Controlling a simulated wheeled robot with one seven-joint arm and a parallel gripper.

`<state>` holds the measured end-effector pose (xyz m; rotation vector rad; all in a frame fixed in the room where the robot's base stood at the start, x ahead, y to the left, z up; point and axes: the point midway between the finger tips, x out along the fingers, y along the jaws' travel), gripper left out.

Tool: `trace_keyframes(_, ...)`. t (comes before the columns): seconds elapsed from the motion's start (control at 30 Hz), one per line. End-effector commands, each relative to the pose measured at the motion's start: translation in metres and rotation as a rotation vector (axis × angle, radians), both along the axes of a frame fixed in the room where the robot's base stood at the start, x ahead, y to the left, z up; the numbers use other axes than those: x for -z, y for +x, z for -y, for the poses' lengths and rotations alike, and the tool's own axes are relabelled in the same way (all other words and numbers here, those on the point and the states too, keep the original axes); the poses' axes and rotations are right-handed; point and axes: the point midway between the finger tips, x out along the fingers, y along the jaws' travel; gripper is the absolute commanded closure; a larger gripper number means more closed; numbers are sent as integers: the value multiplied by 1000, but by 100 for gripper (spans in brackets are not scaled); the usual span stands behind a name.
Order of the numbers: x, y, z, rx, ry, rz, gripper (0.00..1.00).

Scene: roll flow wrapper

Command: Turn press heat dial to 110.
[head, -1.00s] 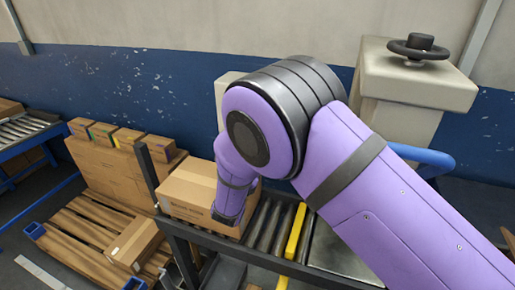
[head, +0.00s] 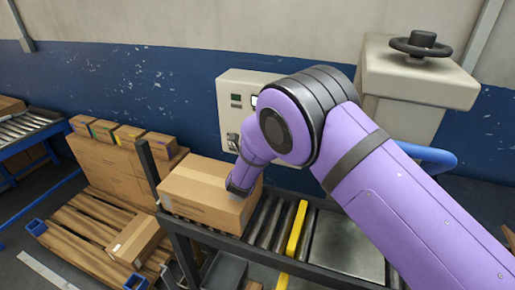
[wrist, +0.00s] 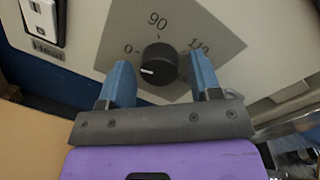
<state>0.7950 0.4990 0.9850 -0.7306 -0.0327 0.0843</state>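The press heat dial (wrist: 160,62) is a round black knob on a grey scale plate marked 0, 90 and 110. Its white mark lies on the knob's lower left, on the side of the 0 label. In the wrist view my gripper (wrist: 162,80) is open, with one blue finger on each side of the dial. Gaps show between the fingers and the knob; I cannot tell how deep the fingertips reach. In the head view my gripper (head: 234,143) is small, at the front of the pale control panel (head: 228,88), and the dial cannot be made out there.
A cardboard box (head: 203,193) sits on the roller conveyor (head: 270,224) just below my wrist. A switch (wrist: 42,20) is left of the dial plate. A pale machine housing with a black handwheel (head: 420,46) stands to the right.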

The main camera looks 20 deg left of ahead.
Motion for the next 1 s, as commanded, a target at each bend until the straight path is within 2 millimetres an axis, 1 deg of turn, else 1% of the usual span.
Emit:
trace_keyframes(0.03,0,0,0,0,0,0,54)
trace_keyframes(0.07,0,0,0,0,0,0,61)
trace_keyframes(0.1,0,0,0,0,0,0,70)
trace_keyframes(0.17,0,0,0,0,0,0,84)
trace_keyframes(0.37,0,0,0,0,6,-1,85)
trace_keyframes(0.57,0,-1,-1,-1,57,-1,85)
trace_keyframes(0.77,1,-1,-1,-2,183,0,85)
trace_keyframes(1.0,2,-1,-1,-1,401,-3,85)
